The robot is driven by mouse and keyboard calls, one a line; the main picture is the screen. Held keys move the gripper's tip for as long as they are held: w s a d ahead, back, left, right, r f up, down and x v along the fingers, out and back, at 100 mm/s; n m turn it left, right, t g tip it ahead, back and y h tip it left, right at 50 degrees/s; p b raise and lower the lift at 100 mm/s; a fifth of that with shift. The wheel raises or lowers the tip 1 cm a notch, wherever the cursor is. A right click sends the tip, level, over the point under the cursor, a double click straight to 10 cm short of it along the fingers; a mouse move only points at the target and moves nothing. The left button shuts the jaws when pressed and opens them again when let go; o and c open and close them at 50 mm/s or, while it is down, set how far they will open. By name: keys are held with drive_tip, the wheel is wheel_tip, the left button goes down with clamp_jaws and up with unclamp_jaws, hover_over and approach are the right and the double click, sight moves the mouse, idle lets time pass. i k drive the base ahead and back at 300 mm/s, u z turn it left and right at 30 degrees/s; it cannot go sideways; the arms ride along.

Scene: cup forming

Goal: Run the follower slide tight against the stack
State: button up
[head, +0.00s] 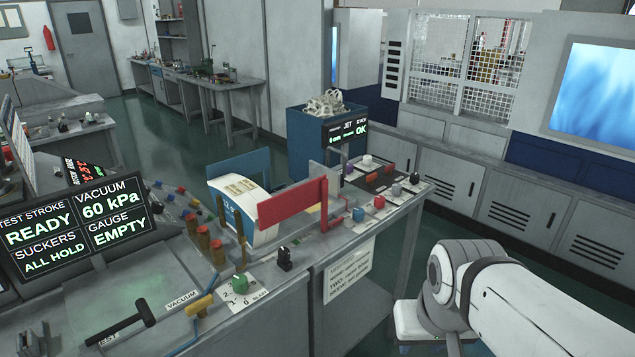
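A stack of blanks (232,190), white and blue with a printed yellowish top, stands in the magazine on the middle bench. A red plate (290,206) with an upright red end piece stands at its right front; it looks like the follower slide. The plate overlaps the stack's right side in the picture, so I cannot tell whether they touch. A blue panel (238,165) stands behind the stack. My arm (465,280) is at the lower right, clear of the bench; its gripper is not in view.
A small display (345,130) behind the magazine reads "STACK OK". A large display (75,225) is at left. The aisle floor is clear.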

sight(336, 180)
drive_tip(key=z, duration=0.2)
drive_tip(key=i, duration=0.8)
drive_tip(key=u, duration=0.2)
drive_tip(key=k, duration=0.6)
drive_tip(key=z, duration=0.6)
drive_tip(key=i, duration=1.35)
drive_tip(key=u, duration=0.4)
